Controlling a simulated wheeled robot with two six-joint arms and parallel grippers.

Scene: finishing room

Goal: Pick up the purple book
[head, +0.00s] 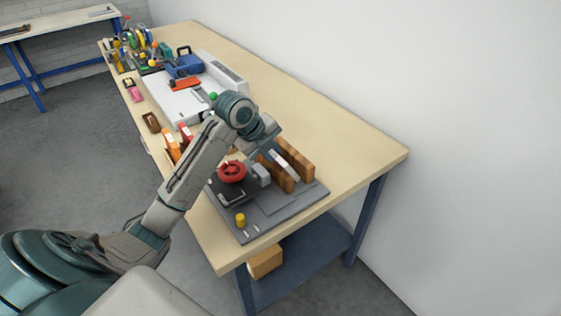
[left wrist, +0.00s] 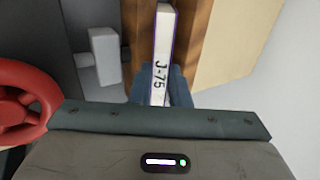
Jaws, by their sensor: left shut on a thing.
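The purple book (left wrist: 164,40) shows in the left wrist view as a narrow white edge with thin purple borders and the label "J-75". My left gripper (left wrist: 158,88) is shut on it, with a dark finger on either side. In the head view my left gripper (head: 268,150) is over the near part of the workbench, at the brown wooden blocks (head: 298,160). The book's pale edge (head: 280,160) shows there between the blocks, partly hidden by the gripper. I cannot tell whether it still touches the surface below.
A red handwheel (head: 232,171) on a dark device is close to the gripper's left. A grey board (head: 290,206) lies under these things, with a yellow cylinder (head: 240,219) on it. The bench top (head: 350,150) is bare toward the wall. Tools and a blue case (head: 184,66) stand farther back.

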